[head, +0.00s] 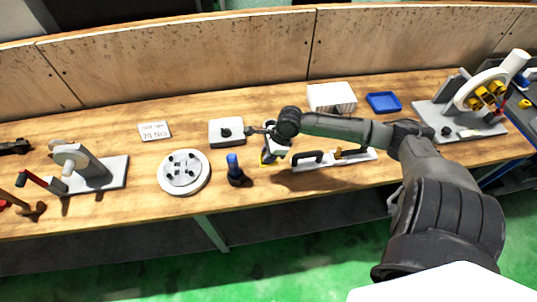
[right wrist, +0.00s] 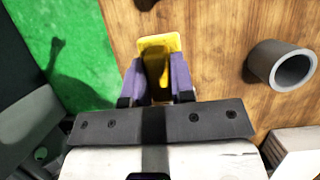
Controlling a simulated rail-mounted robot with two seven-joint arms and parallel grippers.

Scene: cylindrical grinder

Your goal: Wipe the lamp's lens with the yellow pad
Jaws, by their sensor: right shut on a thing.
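My right gripper (head: 268,156) is over the near middle of the bench. It is shut on the yellow pad (right wrist: 160,45), which juts out beyond its purple fingers in the right wrist view. In the head view the pad is mostly hidden by the gripper. A grey box with a black knob (head: 226,132) stands just left of my gripper; a thin dark arm runs from it towards my wrist. It may be the lamp's base. A grey open-ended tube (right wrist: 282,66), perhaps the lamp's head, is right of the pad and apart from it. The lens is not clearly visible. My left gripper is out of view.
A blue-topped tool (head: 234,168) and a round plate (head: 184,172) are left of my gripper. Behind are a white box (head: 332,97) and a blue tray (head: 383,102). Grinder parts (head: 485,95) stand far right.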

